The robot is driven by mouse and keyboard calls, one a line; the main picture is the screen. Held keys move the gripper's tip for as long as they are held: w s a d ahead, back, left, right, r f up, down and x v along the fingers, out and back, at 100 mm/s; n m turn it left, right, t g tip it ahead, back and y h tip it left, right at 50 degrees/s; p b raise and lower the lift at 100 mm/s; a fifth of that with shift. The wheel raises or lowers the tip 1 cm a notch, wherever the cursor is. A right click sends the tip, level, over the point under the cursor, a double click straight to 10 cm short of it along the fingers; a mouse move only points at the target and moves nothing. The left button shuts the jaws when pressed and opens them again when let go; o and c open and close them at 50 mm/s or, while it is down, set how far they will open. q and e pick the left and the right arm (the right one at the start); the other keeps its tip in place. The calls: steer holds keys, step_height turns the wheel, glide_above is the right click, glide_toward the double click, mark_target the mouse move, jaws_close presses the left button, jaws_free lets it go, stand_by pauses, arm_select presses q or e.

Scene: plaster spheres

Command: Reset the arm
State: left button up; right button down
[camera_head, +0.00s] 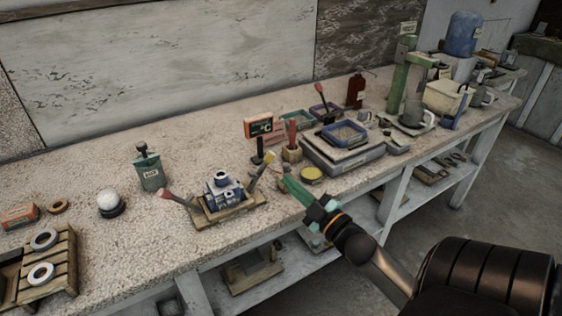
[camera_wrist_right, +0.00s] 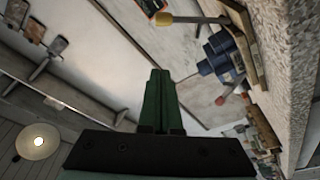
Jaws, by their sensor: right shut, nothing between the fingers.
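My right gripper (camera_head: 294,188) reaches in from the lower right in the head view. Its green fingers are shut and empty, by the front edge of the speckled bench (camera_head: 100,160), close to a small tray. In the right wrist view the green fingers (camera_wrist_right: 158,98) lie together with nothing between them. My left gripper is in neither view. A white plaster sphere (camera_head: 107,201) rests on a dark round base at the left of the bench, well away from the right gripper.
Near the right gripper stand a wooden tray (camera_head: 235,209) with blue blocks, a yellow-topped tin (camera_head: 312,174) and a grey scale (camera_head: 345,160) with a blue tray. A wooden crate (camera_head: 62,262) holds white rings. Floor is open at right.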

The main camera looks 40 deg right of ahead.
steer(key=shift+s, duration=0.5)
steer(key=s+a+f+m+g+y+p, duration=0.1)
steer(key=s+a+f+m+g, duration=0.15)
steer(key=a+f, duration=0.35)
steer(key=s+a+f+m+g+p, duration=0.1)
steer(key=s+a+f+m+g, duration=0.15)
steer(key=a+f, duration=0.45)
steer(key=s+a+f+m+g+y, duration=0.1)
steer(key=s+a+f+g+y, duration=0.1)
steer(key=s+a+f+g, duration=0.3)
steer(key=s+a+f, duration=0.3)
steer(key=a+f, duration=0.2)
steer(key=a, duration=0.1)
steer(key=shift+a+f+m+g+y+p, duration=0.3)
steer(key=shift+a+g+y+p, duration=0.05)
steer(key=shift+g+y+p, duration=0.05)
